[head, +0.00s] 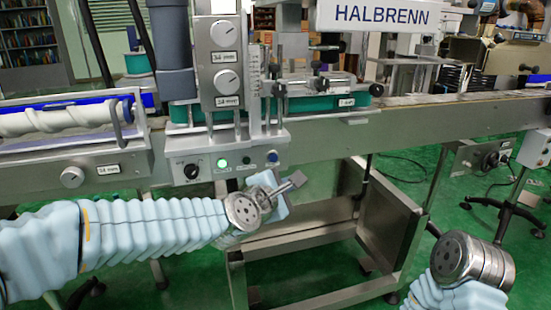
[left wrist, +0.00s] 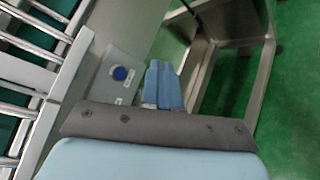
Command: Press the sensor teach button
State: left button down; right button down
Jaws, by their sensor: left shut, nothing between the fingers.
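The control panel (head: 207,164) is a grey box under the applicator column in the head view. It carries a black knob (head: 192,171), a lit green button (head: 222,164) and a blue button (head: 272,157) near its right end. In the left wrist view the blue button (left wrist: 120,73) is round in a dark ring, on the grey panel face. The labels are too small to read, so I cannot tell which is marked teach. My left gripper (head: 268,181) is just below the panel's right end. Its light blue fingers (left wrist: 163,84) are shut and empty, right of the blue button, apart from it in the picture. My right gripper is out of view.
The conveyor rail (head: 430,117) runs across behind the panel. A steel frame (head: 300,236) stands below and right of my left gripper. The roller unit (head: 60,160) is at left, and its bars show in the wrist view.

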aim_at(273, 157)
pick_arm(q)
jog(key=w+a+b, duration=0.2)
jog(key=w, duration=0.6)
jog(key=shift+w+a, duration=0.2)
jog(key=shift+a, duration=0.2)
jog(key=shift+w, duration=0.1)
dwell(1.9)
jog(key=shift+w+a+b, duration=0.1)
jog(key=shift+w+b, duration=0.2)
jog(key=shift+w+a, duration=0.2)
jog(key=shift+w, duration=0.2)
dwell(0.8)
jog(key=shift+r, duration=0.1)
jog(key=shift+s+d, duration=0.3)
jog(key=shift+s, duration=0.5)
